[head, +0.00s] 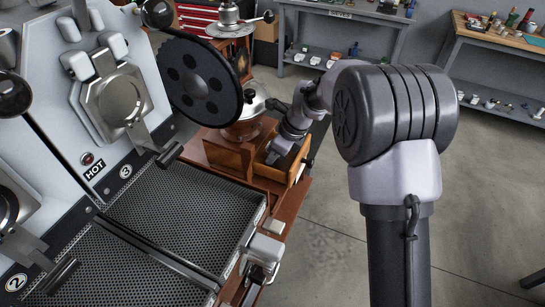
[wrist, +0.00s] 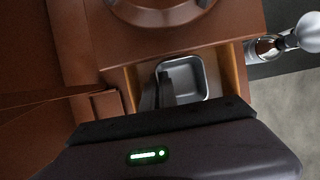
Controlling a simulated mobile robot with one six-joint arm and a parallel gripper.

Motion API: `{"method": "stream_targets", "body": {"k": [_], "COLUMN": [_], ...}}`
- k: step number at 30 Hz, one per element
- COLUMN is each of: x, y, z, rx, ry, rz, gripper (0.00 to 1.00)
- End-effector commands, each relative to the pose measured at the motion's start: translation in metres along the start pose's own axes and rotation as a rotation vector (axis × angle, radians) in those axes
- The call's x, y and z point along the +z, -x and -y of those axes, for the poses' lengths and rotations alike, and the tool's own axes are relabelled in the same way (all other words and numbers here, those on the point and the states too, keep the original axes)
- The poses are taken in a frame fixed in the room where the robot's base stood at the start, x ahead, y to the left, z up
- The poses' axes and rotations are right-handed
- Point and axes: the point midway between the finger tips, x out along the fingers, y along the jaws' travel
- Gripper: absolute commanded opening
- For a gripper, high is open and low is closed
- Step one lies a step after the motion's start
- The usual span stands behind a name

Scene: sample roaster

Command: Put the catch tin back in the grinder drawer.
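The catch tin (wrist: 200,82) is a small square grey metal tin with rounded corners. In the wrist view it sits within the walls of the open wooden grinder drawer (wrist: 238,68). The drawer (head: 293,172) is pulled out of the wooden grinder (head: 228,152) in the head view. My gripper (head: 280,150) reaches down into the drawer there and hides the tin. In the wrist view the dark fingers of my gripper (wrist: 160,90) are close together at the tin's left wall, one inside it, and appear closed on that wall. The tin's near side and base contact are hidden.
The roaster's large dark perforated disc (head: 200,80) stands left of the grinder. Perforated cooling trays (head: 175,215) lie in front. A silver rounded object (wrist: 308,32) is right of the drawer in the wrist view. Open floor (head: 310,225) lies to the right.

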Motion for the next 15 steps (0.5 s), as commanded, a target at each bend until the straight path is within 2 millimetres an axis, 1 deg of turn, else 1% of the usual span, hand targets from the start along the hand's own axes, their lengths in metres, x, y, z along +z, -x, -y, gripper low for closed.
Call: {"method": "stream_targets", "body": {"k": [1, 3, 4, 12, 14, 15], "x": [0.0, 0.0, 0.0, 0.0, 0.002, 0.002], "y": [-0.001, -0.001, -0.001, 0.0, 0.005, 0.013], "z": [0.0, 0.0, 0.0, 0.0, 0.0, 0.001], "rx": [0.0, 0.0, 0.0, 0.0, -0.001, -0.002], "ry": [0.0, 0.0, 0.0, 0.0, 0.0, 0.0], "rz": [0.0, 0.0, 0.0, 0.0, 0.0, 0.001], "gripper": [0.08, 0.22, 0.24, 0.24, 0.24, 0.24]}}
